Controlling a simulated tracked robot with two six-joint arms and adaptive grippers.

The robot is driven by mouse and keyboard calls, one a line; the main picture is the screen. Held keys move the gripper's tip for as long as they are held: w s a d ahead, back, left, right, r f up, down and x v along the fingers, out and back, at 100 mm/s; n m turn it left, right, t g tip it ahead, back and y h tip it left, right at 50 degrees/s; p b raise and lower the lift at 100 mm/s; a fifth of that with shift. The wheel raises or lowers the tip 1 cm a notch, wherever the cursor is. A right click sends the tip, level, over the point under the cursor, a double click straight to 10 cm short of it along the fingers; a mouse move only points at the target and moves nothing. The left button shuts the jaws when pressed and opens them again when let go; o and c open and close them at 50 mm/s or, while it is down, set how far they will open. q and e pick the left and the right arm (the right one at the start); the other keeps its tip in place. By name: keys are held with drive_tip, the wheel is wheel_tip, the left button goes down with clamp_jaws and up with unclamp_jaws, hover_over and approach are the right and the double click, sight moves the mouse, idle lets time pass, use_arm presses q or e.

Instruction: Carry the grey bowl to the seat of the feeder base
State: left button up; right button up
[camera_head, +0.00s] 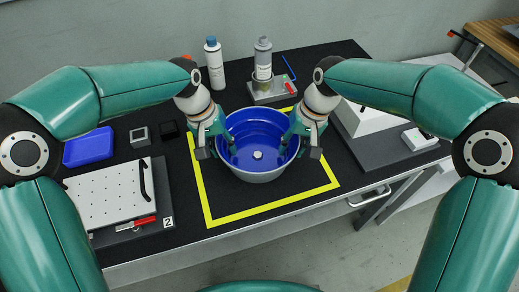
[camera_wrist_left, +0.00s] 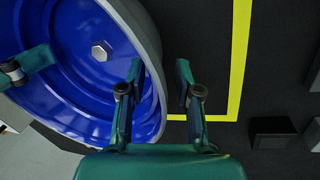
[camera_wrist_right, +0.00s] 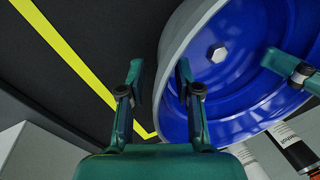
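The grey bowl (camera_head: 258,178), blue inside with a hex nut at its centre, stands upright on the black table within a yellow outline. My left gripper (camera_head: 213,145) is at the bowl's left rim and my right gripper (camera_head: 302,145) at its right rim. In the left wrist view the open fingers (camera_wrist_left: 159,85) straddle the bowl wall (camera_wrist_left: 150,40), one inside and one outside. The right wrist view shows open fingers (camera_wrist_right: 160,85) likewise around the wall (camera_wrist_right: 180,35). A pale sloped block on a dark plate (camera_head: 372,150), possibly the feeder base, is partly hidden by my right arm.
A white perforated plate (camera_head: 110,195) and a blue tray (camera_head: 89,148) lie at left. Two bottles (camera_head: 215,65) (camera_head: 263,60) stand behind the bowl, one on a metal block (camera_head: 268,92). A small white box (camera_head: 420,139) is at right. The table's front edge is near the bowl.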

use_arm(q)
drive_tip(key=shift+c, duration=0.3)
use_arm(e)
drive_tip(key=shift+c, duration=0.3)
use_arm(q)
clamp_jaws()
use_arm(e)
clamp_jaws()
